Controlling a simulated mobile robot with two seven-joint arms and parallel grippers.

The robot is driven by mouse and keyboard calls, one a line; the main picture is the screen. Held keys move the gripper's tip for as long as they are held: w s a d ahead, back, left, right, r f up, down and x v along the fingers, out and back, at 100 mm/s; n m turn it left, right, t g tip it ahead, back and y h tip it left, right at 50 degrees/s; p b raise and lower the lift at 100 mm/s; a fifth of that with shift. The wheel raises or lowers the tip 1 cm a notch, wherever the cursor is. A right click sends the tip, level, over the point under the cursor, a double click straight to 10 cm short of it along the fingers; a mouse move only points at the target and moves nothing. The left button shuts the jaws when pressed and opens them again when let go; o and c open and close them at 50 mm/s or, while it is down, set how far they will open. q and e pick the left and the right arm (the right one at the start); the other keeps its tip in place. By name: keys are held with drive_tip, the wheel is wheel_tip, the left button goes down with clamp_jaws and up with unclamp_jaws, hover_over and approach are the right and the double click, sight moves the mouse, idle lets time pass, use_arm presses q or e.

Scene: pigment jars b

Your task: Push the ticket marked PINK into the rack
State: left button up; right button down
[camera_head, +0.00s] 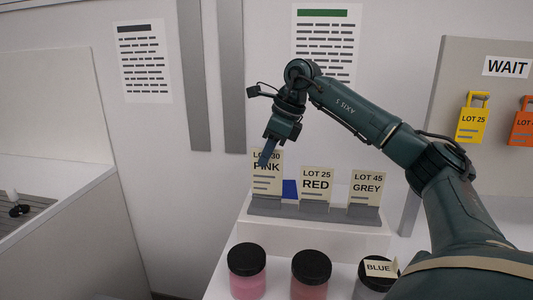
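The PINK ticket (267,182), cream with "LOT 30" above "PINK", stands upright at the left end of the grey rack (340,213). Its top is higher than the tops of the RED ticket (317,182) and the GREY ticket (365,188) beside it. My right gripper (265,158) points down at the PINK ticket's top edge and covers part of its lot line. I cannot tell whether it touches the ticket. Its fingers look like one narrow tip, so their opening is unclear. My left gripper is not in view.
The rack stands on a white block (315,240). Black-lidded jars stand in front: pink (248,285), red (309,290) and one bearing a BLUE ticket (380,268). A blue piece (290,189) shows between tickets. A WAIT board (470,65) with hanging tags is at right.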

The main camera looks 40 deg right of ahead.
sight(267, 194)
drive_tip(key=shift+f+b, duration=0.35)
drive_tip(key=shift+f, duration=0.35)
drive_tip(key=shift+f+b, duration=0.7)
drive_tip(key=shift+f, duration=0.45)
drive_tip(key=c, duration=2.1)
unclamp_jaws()
drive_tip(key=shift+r, duration=0.1)
drive_tip(key=o, duration=0.5)
